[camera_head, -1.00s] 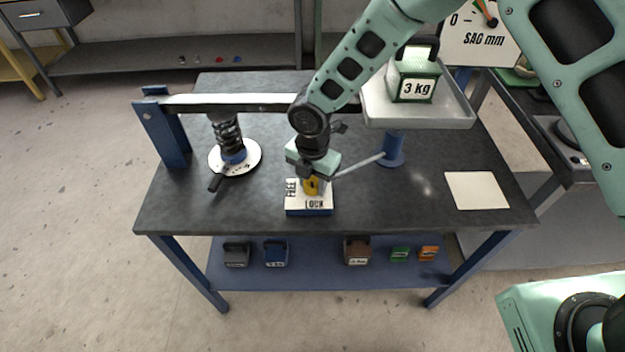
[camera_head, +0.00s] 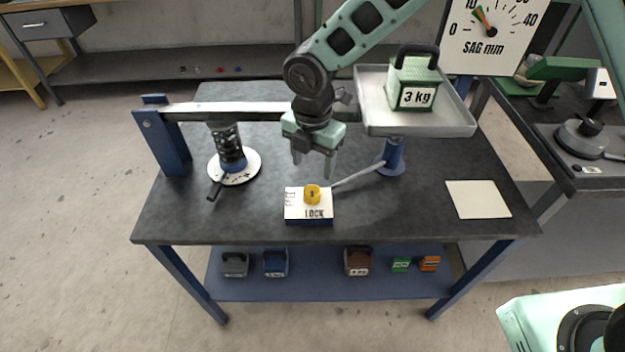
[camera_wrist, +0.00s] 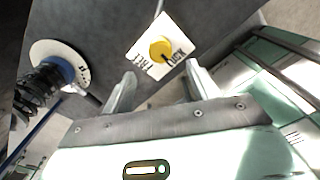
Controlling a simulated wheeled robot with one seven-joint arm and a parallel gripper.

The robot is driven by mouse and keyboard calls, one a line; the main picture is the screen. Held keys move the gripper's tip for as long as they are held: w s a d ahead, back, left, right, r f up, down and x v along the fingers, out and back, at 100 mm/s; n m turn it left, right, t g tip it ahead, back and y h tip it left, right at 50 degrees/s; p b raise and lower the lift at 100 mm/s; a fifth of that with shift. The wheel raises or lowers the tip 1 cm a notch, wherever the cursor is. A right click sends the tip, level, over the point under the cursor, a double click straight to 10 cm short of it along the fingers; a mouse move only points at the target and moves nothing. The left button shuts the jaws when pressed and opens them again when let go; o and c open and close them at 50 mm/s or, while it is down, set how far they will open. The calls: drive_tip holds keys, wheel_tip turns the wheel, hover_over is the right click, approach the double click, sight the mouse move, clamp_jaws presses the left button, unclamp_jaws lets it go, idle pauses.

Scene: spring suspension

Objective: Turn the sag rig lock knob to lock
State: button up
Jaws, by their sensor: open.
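The yellow lock knob (camera_head: 312,194) sits on a white-topped block (camera_head: 295,212) at the table's front. LOCK is printed in front of the knob and FREE to its left. In the wrist view the knob (camera_wrist: 160,49) has a dark mark on the side facing the labels; I cannot tell exactly which label it points at. My gripper (camera_head: 313,166) is open and empty, above and behind the knob, apart from it. Its two fingers also show in the wrist view (camera_wrist: 160,74), with the knob beyond the tips.
A thin rod (camera_head: 357,176) runs from the block to a blue post (camera_head: 393,157). A tray (camera_head: 460,124) holds a 3 kg weight (camera_head: 412,85). A spring (camera_head: 226,145) stands left under a lever beam (camera_head: 235,110). A sag dial (camera_head: 492,38) stands behind. A blank card (camera_head: 478,199) lies right.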

wheel_tip(320, 180, up, 8)
idle(0.6)
drive_tip(key=s+d+r+m, duration=0.2)
drive_tip(key=s+d+m, duration=0.4)
drive_tip(key=s+m, duration=0.4)
drive_tip(key=s+d+r+m, duration=0.3)
drive_tip(key=s+d+m, duration=0.3)
drive_tip(key=s+m, duration=0.5)
drive_tip(key=s, duration=0.3)
drive_tip(key=shift+s+r+y, duration=0.15)
drive_tip(key=shift+s+y, duration=0.05)
drive_tip(key=shift+y, duration=0.1)
